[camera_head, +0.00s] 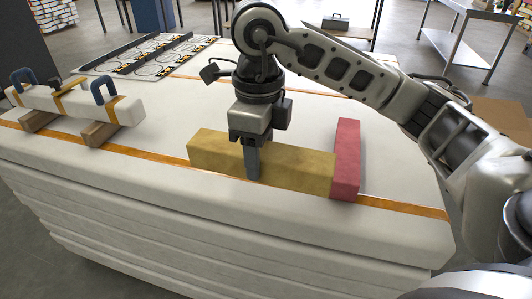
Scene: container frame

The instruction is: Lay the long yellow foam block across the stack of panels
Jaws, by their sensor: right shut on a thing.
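The long yellow foam block (300,169) lies lengthwise near the front edge of the stack of panels (190,236). It is roughly in line with the orange strap on the top. My right gripper (252,172) points straight down and is shut on the yellow block, left of its middle. One finger shows on the block's front face; the other is hidden behind it. The block's underside is at or very near the top panel; I cannot tell if it touches. My left gripper is not in view.
At the left, a white beam (75,103) with blue handles rests on wooden blocks (100,133). The top's middle is mostly clear.

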